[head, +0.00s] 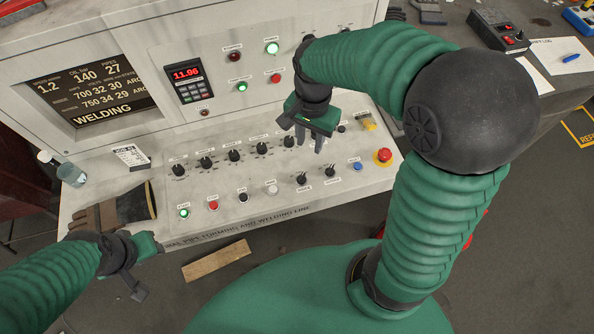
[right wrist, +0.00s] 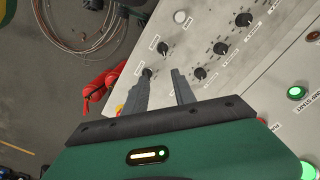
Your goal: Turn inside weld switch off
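Two black rotary switches, a left one (head: 302,178) and a right one (head: 330,171), sit in the lower row of the sloped control panel (head: 240,207). Their labels are too small to read surely, so I cannot tell which is the inside weld switch. My right gripper (head: 310,143) is open and empty above the panel's upper row, beyond these switches. In the right wrist view its fingers (right wrist: 164,82) are apart. A switch (right wrist: 163,48) shows beyond the tips, and another (right wrist: 148,73) is close to the left finger. My left gripper (head: 142,268) is at the panel's front left; its opening is unclear.
Several black knobs (head: 234,155) line the upper row. A blue button (head: 357,166) and red emergency stop (head: 383,156) are at the right. A glove (head: 115,209) lies on the panel's left end. A wooden plank (head: 216,260) lies below the front edge.

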